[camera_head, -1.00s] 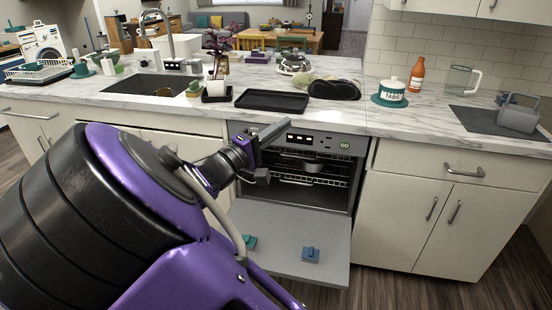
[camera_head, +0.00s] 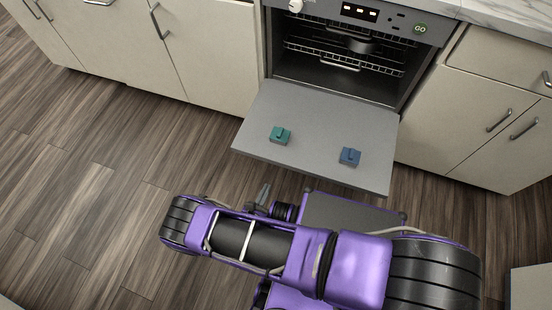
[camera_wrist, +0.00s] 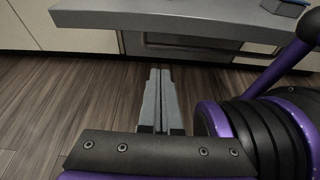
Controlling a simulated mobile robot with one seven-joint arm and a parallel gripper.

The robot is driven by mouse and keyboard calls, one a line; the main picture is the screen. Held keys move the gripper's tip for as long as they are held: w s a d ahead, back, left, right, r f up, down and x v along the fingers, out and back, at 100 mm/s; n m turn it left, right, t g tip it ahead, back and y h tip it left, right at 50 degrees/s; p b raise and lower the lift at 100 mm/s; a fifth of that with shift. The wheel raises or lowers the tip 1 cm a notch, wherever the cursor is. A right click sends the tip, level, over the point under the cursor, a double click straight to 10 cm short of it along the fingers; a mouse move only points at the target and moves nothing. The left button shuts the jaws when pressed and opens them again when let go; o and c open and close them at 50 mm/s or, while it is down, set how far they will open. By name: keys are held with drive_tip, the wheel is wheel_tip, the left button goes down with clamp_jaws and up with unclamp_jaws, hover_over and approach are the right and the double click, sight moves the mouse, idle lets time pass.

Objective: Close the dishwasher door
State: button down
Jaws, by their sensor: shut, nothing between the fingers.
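The dishwasher door (camera_head: 315,130) is folded down open, lying about level in front of the dishwasher (camera_head: 345,60). A teal block (camera_head: 280,135) and a blue block (camera_head: 349,156) sit on its inner face. In the wrist view the door's front edge (camera_wrist: 180,22) crosses the top of the picture. My gripper (camera_wrist: 160,75) is shut and empty, its fingers pointing toward the cabinet front below the door's edge. In the head view my gripper (camera_head: 263,192) is small, just short of the door's front edge and apart from it.
Wooden floor (camera_head: 90,170) is clear to the left. A pale edge (camera_head: 530,285) shows at the lower right.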

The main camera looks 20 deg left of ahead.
drive_tip(key=d+f+b+x, duration=0.1)
drive_tip(key=b+x, duration=0.1)
drive_tip(key=x, duration=0.7)
drive_tip(key=shift+w+a+r, duration=0.1)
drive_tip(key=shift+w+r, duration=0.05)
drive_tip(key=shift+r, duration=0.8)
drive_tip(key=shift+w+a+r, duration=0.1)
drive_tip(key=shift+w+r, duration=0.05)
drive_tip(key=shift+r, duration=0.85)
drive_tip(key=shift+r+p, duration=0.1)
drive_tip(key=shift+p, duration=0.2)
